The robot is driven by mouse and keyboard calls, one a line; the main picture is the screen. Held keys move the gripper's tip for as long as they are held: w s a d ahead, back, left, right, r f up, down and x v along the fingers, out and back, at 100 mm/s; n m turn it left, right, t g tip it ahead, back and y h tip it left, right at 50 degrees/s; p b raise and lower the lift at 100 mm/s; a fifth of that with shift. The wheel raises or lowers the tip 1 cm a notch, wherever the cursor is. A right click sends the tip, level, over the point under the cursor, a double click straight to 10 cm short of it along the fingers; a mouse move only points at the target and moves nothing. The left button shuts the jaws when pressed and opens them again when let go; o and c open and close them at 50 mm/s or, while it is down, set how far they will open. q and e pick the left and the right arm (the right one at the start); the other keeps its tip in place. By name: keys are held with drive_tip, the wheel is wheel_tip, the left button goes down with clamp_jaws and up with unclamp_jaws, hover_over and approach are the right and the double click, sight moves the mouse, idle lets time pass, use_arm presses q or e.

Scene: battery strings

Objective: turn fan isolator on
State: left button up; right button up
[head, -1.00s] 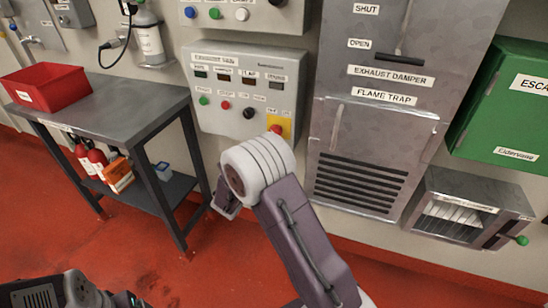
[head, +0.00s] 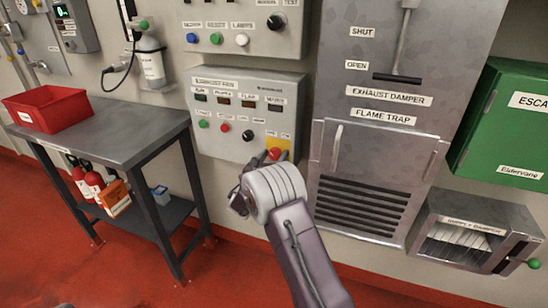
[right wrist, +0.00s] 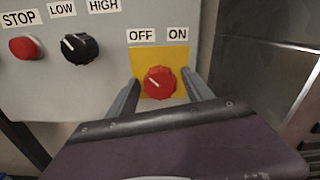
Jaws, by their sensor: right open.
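The fan isolator is a red rotary knob (right wrist: 160,83) on a yellow plate (right wrist: 144,58) with OFF and ON labels above it. Its pale mark seems to point up and left, toward OFF. In the head view the knob (head: 274,153) is at the lower right corner of the exhaust fan panel (head: 225,143). My right gripper (right wrist: 161,78) is open, with one finger on each side of the knob. I cannot tell whether the fingers touch it. My left gripper is not in view.
A black LOW/HIGH knob (right wrist: 80,48) and a red STOP button (right wrist: 25,47) sit left of the isolator. A metal flame trap cabinet (head: 375,150) stands close on the right. A steel table (head: 108,130) with a red bin (head: 45,108) is at left.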

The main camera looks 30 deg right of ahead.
drive_tip(key=shift+c, duration=0.3)
clamp_jaws()
drive_tip(key=shift+f+m+b, duration=0.2)
drive_tip(key=shift+m+b, duration=0.3)
drive_tip(key=shift+b, duration=0.25)
drive_tip(key=m+b, duration=1.4)
drive_tip(key=b, duration=0.7)
drive_tip(key=shift+f, duration=0.1)
drive_tip(key=shift+r+m+b, duration=0.25)
drive_tip(key=shift+m+b, duration=1.2)
drive_tip(key=shift+m, duration=0.15)
drive_tip(key=shift+o, duration=0.3)
unclamp_jaws()
